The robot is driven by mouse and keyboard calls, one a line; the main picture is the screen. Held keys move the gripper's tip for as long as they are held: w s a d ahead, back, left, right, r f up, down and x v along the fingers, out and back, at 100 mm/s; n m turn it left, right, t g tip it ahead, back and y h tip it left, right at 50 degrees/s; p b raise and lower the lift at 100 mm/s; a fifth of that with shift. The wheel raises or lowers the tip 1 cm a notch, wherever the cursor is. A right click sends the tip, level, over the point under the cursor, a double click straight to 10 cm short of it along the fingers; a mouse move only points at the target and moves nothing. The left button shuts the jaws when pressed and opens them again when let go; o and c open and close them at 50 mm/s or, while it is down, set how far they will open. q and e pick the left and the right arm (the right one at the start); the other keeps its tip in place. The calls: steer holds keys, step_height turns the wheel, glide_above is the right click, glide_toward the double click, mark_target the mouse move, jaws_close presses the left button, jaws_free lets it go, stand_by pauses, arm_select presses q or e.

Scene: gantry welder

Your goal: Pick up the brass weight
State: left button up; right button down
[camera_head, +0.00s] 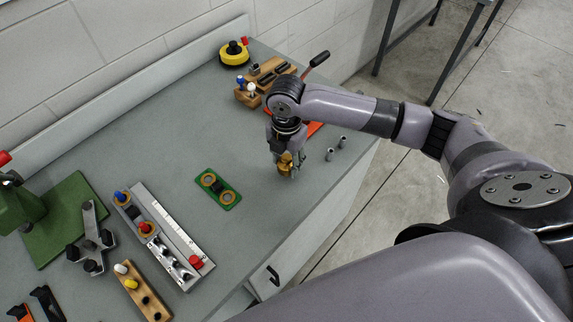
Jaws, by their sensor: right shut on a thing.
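The brass weight (286,159) is small and gold-coloured, near the right edge of the grey bench. My right gripper (286,168) points down with its fingers around the weight and is shut on it. The fingers hide part of the weight, and I cannot tell whether its base touches the bench top. My left gripper is not in view.
Two small grey cylinders (336,147) stand just right of the gripper. A green plate with two rings (218,188) lies to its left. Wooden blocks (272,75) and a yellow round tool (234,54) are at the back. The bench (185,130) is clear behind the green plate.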

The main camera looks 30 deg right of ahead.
mark_target(286, 158)
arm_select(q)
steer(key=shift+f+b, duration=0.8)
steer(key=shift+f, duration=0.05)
arm_select(e)
step_height(286, 158, up, 18)
steer(key=shift+f, duration=0.25)
